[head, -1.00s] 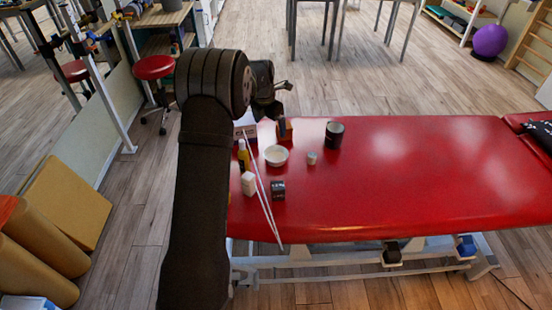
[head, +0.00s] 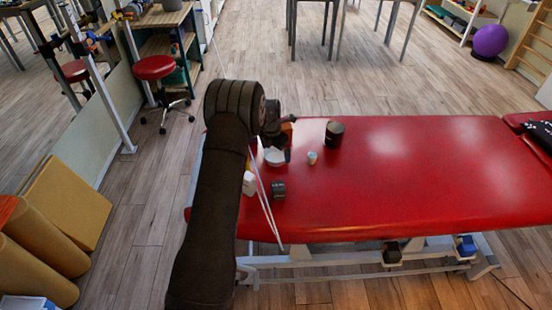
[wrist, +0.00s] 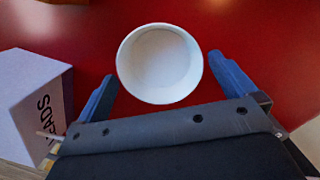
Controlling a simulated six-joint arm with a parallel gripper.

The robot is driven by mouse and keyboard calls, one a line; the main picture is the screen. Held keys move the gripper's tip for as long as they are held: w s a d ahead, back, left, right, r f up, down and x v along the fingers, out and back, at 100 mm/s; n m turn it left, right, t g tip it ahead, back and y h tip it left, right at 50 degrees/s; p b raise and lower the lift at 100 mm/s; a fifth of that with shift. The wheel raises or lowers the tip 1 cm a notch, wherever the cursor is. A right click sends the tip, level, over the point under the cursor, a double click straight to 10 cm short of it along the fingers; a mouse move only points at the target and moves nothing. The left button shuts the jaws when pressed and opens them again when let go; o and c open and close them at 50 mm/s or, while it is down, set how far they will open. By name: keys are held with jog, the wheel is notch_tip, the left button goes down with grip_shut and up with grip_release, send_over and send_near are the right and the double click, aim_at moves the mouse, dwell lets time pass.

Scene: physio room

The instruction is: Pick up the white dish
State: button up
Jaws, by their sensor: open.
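The white dish (wrist: 160,64) is a small round bowl on the red table. In the wrist view it lies between and just ahead of the blue fingertips of my gripper (wrist: 162,72), and no finger visibly touches it. My gripper is open and empty. In the head view the dish (head: 275,157) is partly hidden by my gripper (head: 277,145), which is over or close beside it. I cannot tell the exact height of the fingers above the table.
A white box with lettering (wrist: 30,95) stands close to the left finger. In the head view a dark cylinder (head: 334,134), a small pale cup (head: 312,158) and a dark roll (head: 278,190) stand nearby. The right side of the red table (head: 420,180) is clear.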

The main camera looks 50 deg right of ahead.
jog(key=shift+d+f, duration=0.1)
jog(key=shift+f, duration=0.5)
jog(key=c, duration=0.8)
jog(key=shift+o, duration=0.2)
jog(key=shift+r, duration=0.1)
